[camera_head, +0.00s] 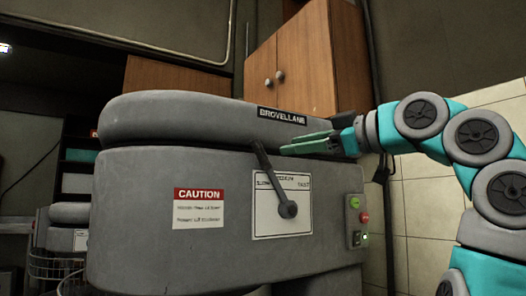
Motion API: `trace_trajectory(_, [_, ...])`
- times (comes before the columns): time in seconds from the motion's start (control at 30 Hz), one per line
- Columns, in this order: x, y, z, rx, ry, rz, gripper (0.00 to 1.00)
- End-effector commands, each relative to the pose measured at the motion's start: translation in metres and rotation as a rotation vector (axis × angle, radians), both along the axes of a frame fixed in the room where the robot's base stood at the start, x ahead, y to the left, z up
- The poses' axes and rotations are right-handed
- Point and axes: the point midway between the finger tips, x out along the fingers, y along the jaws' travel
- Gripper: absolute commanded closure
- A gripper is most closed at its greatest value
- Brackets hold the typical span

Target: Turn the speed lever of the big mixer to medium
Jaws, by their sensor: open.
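The big mixer (140,200) is a large grey machine that fills the middle of the view. Its speed lever (266,168) is a dark rod on a round pivot, in front of a white dial plate (299,222) with lettering, partly legible as slow and fast. The lever leans up and to the left, toward the slow side. My gripper (282,150) reaches in from the right, with green fingers pointing left. Its fingertips are just right of the lever's upper end; I cannot tell whether they touch it. The gripper is open, though the gap between its fingers is hard to see.
Green and red buttons (359,210) sit on the mixer's right side. A wooden cabinet (300,65) stands behind. A smaller grey mixer (62,240) with a wire guard is at the lower left. A tiled wall (415,225) lies behind my arm.

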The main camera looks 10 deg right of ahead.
Motion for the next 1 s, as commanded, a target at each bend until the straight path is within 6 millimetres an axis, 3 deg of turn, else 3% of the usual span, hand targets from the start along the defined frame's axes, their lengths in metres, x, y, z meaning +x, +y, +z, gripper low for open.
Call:
trace_trajectory(0.23, [0.01,0.008,0.0,-0.009,-0.007,-0.001,0.56])
trace_trajectory(0.67, [0.059,0.042,0.001,-0.006,-0.006,0.0,0.56])
trace_trajectory(0.97, [0.063,0.045,0.0,-0.005,-0.006,-0.001,0.56])
trace_trajectory(1.0, [0.063,0.045,0.0,-0.005,-0.006,-0.001,0.59])
